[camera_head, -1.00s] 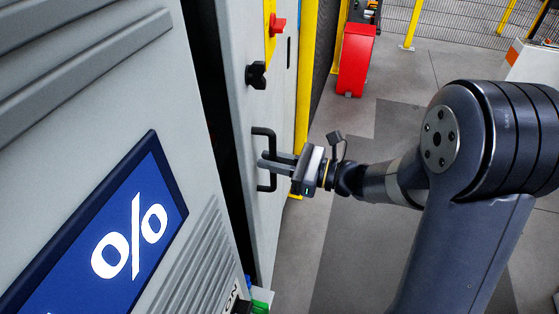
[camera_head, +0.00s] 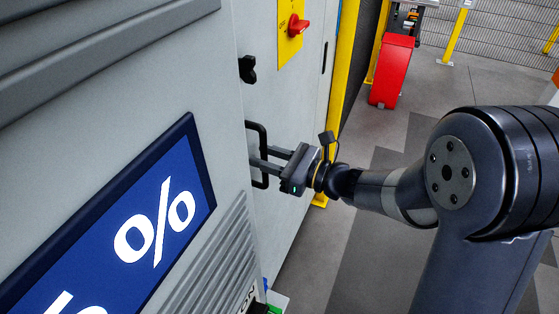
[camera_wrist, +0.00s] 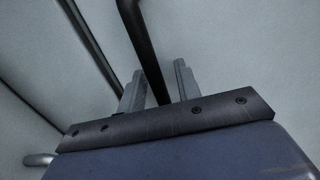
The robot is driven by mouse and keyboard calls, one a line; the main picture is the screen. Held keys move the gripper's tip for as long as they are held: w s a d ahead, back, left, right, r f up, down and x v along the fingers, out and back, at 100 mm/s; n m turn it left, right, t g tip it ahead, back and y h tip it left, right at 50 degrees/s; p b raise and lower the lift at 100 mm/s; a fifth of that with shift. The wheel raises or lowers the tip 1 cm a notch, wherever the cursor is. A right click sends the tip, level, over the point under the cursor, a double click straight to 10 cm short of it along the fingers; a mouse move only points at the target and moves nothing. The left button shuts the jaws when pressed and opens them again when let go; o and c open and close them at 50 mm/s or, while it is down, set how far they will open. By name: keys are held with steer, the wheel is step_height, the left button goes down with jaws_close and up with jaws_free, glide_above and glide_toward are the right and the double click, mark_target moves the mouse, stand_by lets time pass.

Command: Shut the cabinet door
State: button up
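The grey cabinet door (camera_head: 296,105) stands beyond the nearer cabinet panel in the head view. The panel's edge hides its near edge, so I cannot tell if it is fully shut. Its black bar handle (camera_head: 264,137) is partly covered by my gripper (camera_head: 262,157). In the wrist view, the handle (camera_wrist: 145,45) runs between the two spread fingers of my gripper (camera_wrist: 158,78), with space visible on both sides. A narrow dark line (camera_wrist: 92,48) runs beside the handle on the grey surface there.
The nearer grey panel (camera_head: 100,85) with a blue sign (camera_head: 150,225) fills the left. A black knob (camera_head: 248,69) and a red switch (camera_head: 297,26) are on the door. A yellow post (camera_head: 345,60) and a red box (camera_head: 393,70) stand beyond.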

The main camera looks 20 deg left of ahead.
steer(key=shift+d, duration=0.1)
steer(key=s+d+b, duration=0.1)
steer(key=d, duration=0.9)
steer(key=shift+d+b, duration=0.3)
steer(key=shift+b, duration=0.1)
steer(key=shift+a, duration=0.1)
steer(key=a, duration=0.3)
steer(key=a+p, duration=0.1)
steer(key=a, duration=0.3)
steer(key=a+p, duration=0.1)
steer(key=a, duration=0.2)
steer(key=shift+w+a, duration=0.35)
steer(key=shift+w+d, duration=0.15)
steer(key=d, duration=0.3)
steer(key=shift+d, duration=0.2)
